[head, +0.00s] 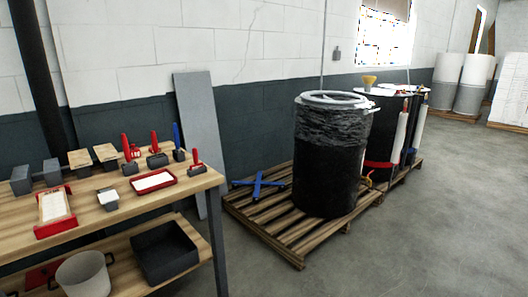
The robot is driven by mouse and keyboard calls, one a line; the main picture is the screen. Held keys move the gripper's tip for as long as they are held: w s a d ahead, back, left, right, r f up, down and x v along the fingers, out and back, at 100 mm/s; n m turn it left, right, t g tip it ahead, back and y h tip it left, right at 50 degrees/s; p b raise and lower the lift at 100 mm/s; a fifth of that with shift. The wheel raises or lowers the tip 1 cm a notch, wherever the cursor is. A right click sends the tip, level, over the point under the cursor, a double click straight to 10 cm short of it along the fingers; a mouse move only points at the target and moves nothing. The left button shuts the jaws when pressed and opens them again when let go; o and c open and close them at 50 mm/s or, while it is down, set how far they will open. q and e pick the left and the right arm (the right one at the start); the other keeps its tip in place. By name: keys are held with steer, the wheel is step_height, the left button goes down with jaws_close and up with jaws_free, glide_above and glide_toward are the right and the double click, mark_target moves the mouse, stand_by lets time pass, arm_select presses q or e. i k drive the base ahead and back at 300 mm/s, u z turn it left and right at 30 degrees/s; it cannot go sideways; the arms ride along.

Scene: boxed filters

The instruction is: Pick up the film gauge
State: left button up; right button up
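I cannot tell for sure which thing is the film gauge. Small tools stand on the wooden workbench (100,225) at the left. Among them are a red upright tool (127,147), another red upright tool (154,141), and a blue upright tool (177,136), each by a dark block. A smaller red-handled piece (196,162) stands near the bench's right end. A small grey block with a pale top (108,198) sits nearer the front. Neither of my grippers is in view.
On the bench lie a red tray with white contents (154,182) and a longer red-ended tray (54,208). Its lower shelf holds a black bin (165,253) and a grey bucket (84,276). A wrapped black drum (328,170) and blue cross (258,185) occupy a pallet (262,224).

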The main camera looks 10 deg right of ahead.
mark_target(196, 165)
steer(key=z, duration=0.35)
steer(key=i, duration=1.25)
steer(key=u, duration=1)
steer(key=i, duration=0.9)
steer(key=u, duration=0.95)
